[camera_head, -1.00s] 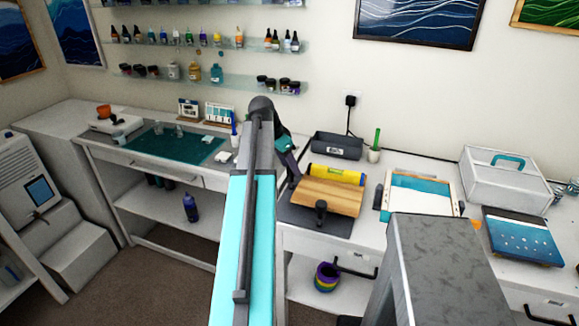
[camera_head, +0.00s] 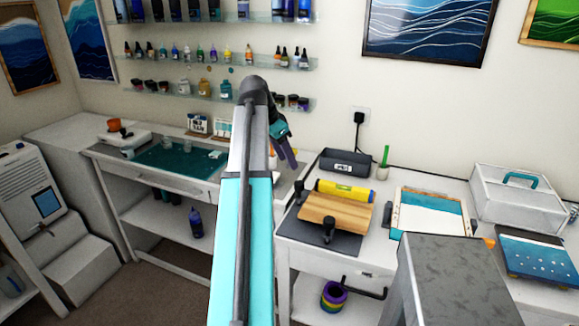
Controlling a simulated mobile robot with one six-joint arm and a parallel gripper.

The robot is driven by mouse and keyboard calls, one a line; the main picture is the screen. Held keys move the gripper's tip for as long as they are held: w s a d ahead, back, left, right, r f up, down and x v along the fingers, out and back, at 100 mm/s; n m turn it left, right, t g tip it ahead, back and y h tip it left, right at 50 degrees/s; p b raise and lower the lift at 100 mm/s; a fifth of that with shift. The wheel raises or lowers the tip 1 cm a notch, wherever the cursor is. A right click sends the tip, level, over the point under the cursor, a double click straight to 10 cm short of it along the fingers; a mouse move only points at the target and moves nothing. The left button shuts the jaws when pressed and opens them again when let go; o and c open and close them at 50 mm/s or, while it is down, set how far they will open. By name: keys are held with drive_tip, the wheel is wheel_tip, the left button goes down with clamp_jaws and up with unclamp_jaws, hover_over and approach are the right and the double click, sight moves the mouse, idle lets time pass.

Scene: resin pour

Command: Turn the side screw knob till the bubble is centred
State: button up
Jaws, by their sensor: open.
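A wooden board (camera_head: 322,214) lies on a dark mat (camera_head: 290,226) on the white bench. A black screw knob (camera_head: 328,228) stands at its front edge. A second dark part (camera_head: 388,211) shows between the board and a framed panel; I cannot tell if it is a knob. A yellow spirit level (camera_head: 346,191) lies along the board's back edge. Its bubble is too small to read. My gripper (camera_head: 290,158) is open and empty, above and to the left of the board, apart from it. My arm hides part of the bench to the left.
The framed blue-and-white panel (camera_head: 430,213), a white case (camera_head: 518,200) and a grey block (camera_head: 453,268) are to the right. A teal mat (camera_head: 170,170) lies on the left bench.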

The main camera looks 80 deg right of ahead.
drive_tip(key=shift+v, duration=1)
